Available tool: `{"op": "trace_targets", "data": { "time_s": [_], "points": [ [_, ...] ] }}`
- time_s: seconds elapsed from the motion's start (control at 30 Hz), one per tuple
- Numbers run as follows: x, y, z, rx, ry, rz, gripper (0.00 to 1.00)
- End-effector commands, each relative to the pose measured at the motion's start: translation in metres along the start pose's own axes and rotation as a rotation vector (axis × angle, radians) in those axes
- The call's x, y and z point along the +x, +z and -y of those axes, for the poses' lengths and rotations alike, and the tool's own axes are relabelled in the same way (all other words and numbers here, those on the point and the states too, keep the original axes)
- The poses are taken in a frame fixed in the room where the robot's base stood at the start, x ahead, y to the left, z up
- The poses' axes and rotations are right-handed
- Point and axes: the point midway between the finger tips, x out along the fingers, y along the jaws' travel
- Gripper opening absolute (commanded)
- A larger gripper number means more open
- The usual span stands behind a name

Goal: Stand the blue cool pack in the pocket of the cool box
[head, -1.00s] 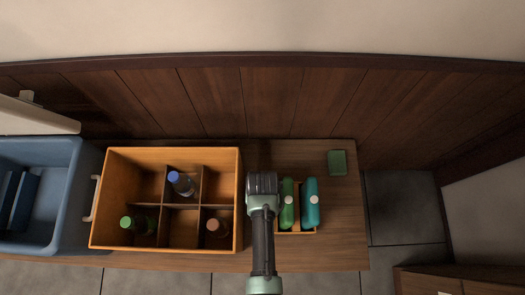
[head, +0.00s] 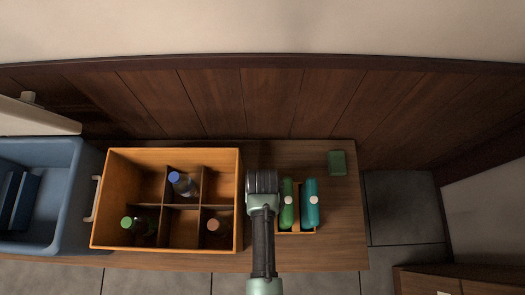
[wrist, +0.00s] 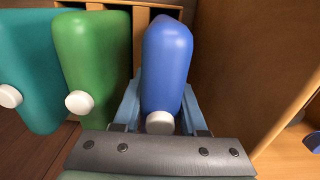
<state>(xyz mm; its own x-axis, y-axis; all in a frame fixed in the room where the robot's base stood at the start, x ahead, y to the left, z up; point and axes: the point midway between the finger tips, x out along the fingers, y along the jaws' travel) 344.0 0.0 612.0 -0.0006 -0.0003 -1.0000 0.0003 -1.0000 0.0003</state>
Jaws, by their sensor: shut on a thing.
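The blue cool pack (wrist: 167,65) shows in the wrist view with its white cap towards me. My gripper (wrist: 160,108) is shut on it, one pale blue finger on each side. In the head view my gripper (head: 262,185) is just left of the green pack and hides the blue pack. I cannot tell whether the pack is clear of the wooden rack (head: 298,233). The cool box (head: 68,170) is the open blue box at the far left. Darker blue upright parts (head: 20,205) stand inside its left side; I cannot make out the pocket clearly.
A wooden crate (head: 170,152) with dividers and several bottles stands between my gripper and the cool box. A green pack (head: 287,207) and a teal pack (head: 310,203) stand right of my gripper. A small green block (head: 337,163) lies behind them on the wooden bench (head: 340,235).

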Motion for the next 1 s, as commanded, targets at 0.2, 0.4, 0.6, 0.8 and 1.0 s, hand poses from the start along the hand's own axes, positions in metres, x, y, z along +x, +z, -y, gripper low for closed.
{"op": "trace_targets", "data": {
  "time_s": [0.2,0.4,0.6,0.8,1.0],
  "points": [
    [-0.048,-0.001,0.0,0.001,-0.001,-0.005,0.0],
    [-0.078,-0.001,0.0,0.001,-0.001,-0.004,0.0],
    [-0.098,-0.001,0.0,0.0,0.0,-0.002,0.0],
    [-0.104,-0.001,0.0,0.0,0.0,-0.002,0.0],
    [-0.102,-0.001,0.0,0.0,0.0,-0.002,0.0]
  ]
}}
